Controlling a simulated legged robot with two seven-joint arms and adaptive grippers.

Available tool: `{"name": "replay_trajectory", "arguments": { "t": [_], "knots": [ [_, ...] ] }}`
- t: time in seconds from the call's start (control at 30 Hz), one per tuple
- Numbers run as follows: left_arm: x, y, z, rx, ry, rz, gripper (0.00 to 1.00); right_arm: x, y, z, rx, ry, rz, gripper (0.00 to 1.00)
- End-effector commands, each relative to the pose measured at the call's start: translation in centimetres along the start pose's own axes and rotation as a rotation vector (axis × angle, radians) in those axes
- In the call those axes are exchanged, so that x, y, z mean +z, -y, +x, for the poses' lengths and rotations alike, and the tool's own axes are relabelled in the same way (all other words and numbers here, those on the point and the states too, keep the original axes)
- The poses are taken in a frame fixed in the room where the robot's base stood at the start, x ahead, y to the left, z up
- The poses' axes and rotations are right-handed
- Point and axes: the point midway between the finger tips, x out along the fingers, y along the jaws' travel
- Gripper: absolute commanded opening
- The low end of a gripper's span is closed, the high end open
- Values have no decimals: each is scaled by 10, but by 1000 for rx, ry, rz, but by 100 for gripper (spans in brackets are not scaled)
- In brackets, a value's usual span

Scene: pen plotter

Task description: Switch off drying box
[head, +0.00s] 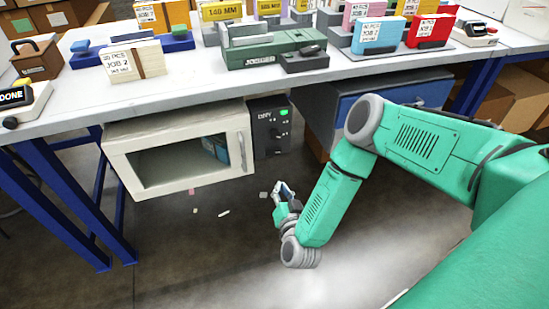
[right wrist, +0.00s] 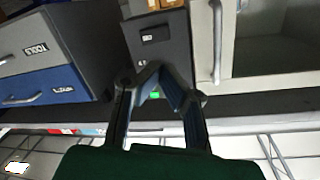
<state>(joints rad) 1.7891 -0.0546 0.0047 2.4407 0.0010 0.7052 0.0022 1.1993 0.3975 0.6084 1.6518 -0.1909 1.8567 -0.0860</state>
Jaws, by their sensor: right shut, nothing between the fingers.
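The white drying box (head: 120,158) hangs under the bench, with a window in its front and a blue item inside. Its dark grey control panel (head: 261,144) is on the right side, with a lit green light (head: 284,112) and small knobs or switches too small to read. My right gripper (head: 281,187) is below and in front of the panel, apart from it. In the right wrist view, its fingers (right wrist: 160,68) converge in front of the panel (right wrist: 168,35), with the green light (right wrist: 155,95) showing between them. The right gripper is shut and empty. My left gripper is not in view.
The white bench (head: 390,68) above carries several card trays and boxes. A grey and blue drawer unit (head: 345,107) stands right of the panel; it also shows in the right wrist view (right wrist: 50,88). Blue bench legs (head: 60,205) stand at the left. Small scraps lie on the floor.

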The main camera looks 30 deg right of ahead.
Motion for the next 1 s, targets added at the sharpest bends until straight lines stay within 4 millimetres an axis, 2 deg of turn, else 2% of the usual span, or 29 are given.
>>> {"name": "replay_trajectory", "arguments": {
  "t": [0.13,0.33,0.77,0.87,1.0],
  "knots": [
    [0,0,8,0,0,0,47,4,-7,-7,37,-54,-219,0],
    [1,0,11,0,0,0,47,4,-11,-12,71,-89,-386,0],
    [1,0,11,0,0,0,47,3,-11,-12,78,-95,-419,0],
    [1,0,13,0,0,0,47,2,-12,-7,79,-96,-418,0],
    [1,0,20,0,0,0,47,0,-14,13,80,-100,-418,0]
  ]
}}
